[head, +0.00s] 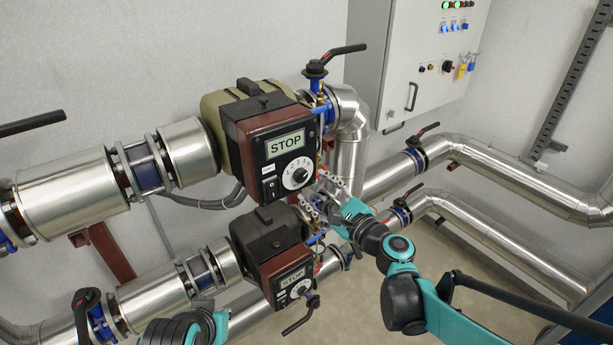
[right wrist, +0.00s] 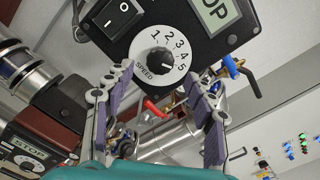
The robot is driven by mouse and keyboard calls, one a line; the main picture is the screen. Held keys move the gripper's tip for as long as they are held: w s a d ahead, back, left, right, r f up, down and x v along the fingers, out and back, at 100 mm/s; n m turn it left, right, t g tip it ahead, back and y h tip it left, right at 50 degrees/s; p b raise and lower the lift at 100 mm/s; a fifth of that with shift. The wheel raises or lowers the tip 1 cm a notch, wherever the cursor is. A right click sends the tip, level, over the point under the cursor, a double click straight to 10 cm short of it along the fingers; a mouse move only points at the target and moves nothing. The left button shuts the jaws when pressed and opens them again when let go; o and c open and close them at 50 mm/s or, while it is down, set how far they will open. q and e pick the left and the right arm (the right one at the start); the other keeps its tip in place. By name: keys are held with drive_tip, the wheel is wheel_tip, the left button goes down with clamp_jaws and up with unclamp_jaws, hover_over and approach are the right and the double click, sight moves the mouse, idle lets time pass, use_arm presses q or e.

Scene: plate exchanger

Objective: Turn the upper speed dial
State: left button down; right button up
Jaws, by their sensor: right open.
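The upper speed dial (head: 296,173) is a white disc with a dark knob on the front of the upper black control box (head: 279,143), whose display reads STOP. In the right wrist view, the dial (right wrist: 159,60) shows the numbers 1 to 5 and the word SPEED. Its exact setting is hard to tell. My right gripper (head: 324,193) is open, just below and right of the dial in the head view. In the right wrist view its fingers (right wrist: 166,88) stand apart, with the knob beyond the gap between them. The knob is not gripped. My left gripper is not in view.
A lower control box (head: 287,276) with its own dial and STOP display sits below. A black-handled valve (head: 318,68) rises beside the upper box. Silver pipes (head: 95,200) surround both boxes. A grey cabinet (head: 412,65) hangs on the wall behind.

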sight(303, 177)
drive_tip(key=x, duration=0.4)
drive_tip(key=shift+w+a+p, duration=0.1)
drive_tip(key=shift+w+p, duration=0.1)
drive_tip(key=shift+p, duration=0.1)
drive_tip(key=c, duration=1.2)
drive_tip(key=shift+o, duration=0.2)
